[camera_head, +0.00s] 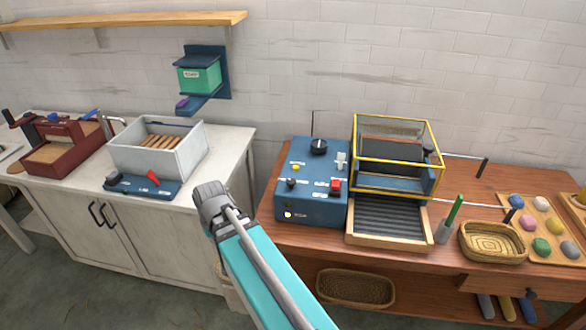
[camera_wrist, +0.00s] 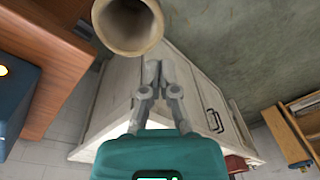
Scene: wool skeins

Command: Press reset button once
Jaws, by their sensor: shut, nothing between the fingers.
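A blue control box (camera_head: 312,187) stands at the left end of the wooden table. Its sloped face carries a red button (camera_head: 336,184), a small yellow button (camera_head: 296,167), black knobs and a white switch. The labels are too small to read, so I cannot tell which control is marked reset. In the wrist view a blue edge, probably of this box (camera_wrist: 12,100), shows at the far left. My gripper (camera_wrist: 160,66) is shut and empty over the gap by the white cabinet, apart from the box. The head view does not clearly show its fingertips.
A yellow-framed clear guard (camera_head: 395,150) and a ribbed tray (camera_head: 388,222) adjoin the box. A white counter (camera_head: 222,165) stands left. A round beige container (camera_wrist: 128,25) is near my fingers.

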